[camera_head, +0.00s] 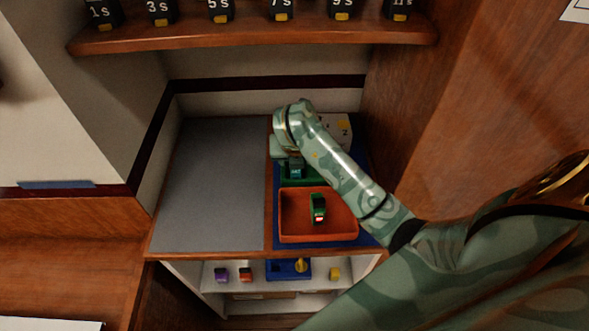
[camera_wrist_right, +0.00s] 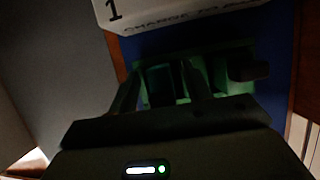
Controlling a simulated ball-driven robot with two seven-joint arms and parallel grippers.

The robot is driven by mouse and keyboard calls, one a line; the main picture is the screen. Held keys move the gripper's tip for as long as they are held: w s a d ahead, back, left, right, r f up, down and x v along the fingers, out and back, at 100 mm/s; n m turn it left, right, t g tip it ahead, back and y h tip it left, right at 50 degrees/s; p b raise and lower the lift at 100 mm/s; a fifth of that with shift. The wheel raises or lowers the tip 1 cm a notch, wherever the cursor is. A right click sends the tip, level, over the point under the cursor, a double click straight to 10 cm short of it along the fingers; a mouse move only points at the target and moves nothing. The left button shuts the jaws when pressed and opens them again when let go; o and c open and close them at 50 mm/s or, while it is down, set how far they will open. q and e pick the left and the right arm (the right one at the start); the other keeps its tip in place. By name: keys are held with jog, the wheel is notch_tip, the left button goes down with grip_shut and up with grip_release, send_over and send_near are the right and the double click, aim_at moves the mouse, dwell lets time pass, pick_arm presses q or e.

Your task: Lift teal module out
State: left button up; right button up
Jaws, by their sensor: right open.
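The teal module (camera_head: 296,170) sits in a green holder (camera_head: 290,182) on the blue mat, behind the orange tray. My right gripper is over the holder and its fingers are largely hidden in the head view. In the dark right wrist view, my right gripper (camera_wrist_right: 165,75) is open, with one finger on each side of what looks like the teal module (camera_wrist_right: 161,88). I cannot tell whether the fingers touch it. The green holder (camera_wrist_right: 235,83) also shows there, with a dark block (camera_wrist_right: 248,70) at its right. My left gripper is not in view.
An orange tray (camera_head: 288,238) holds a green module (camera_head: 318,208) with a red-lit end. A white labelled box (camera_head: 338,127) stands behind. A grey surface (camera_head: 210,185) at the left is clear. A wooden shelf (camera_head: 250,38) with several numbered blocks hangs above. Small blocks sit below.

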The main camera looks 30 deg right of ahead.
jog(key=shift+r, duration=0.1)
grip_shut()
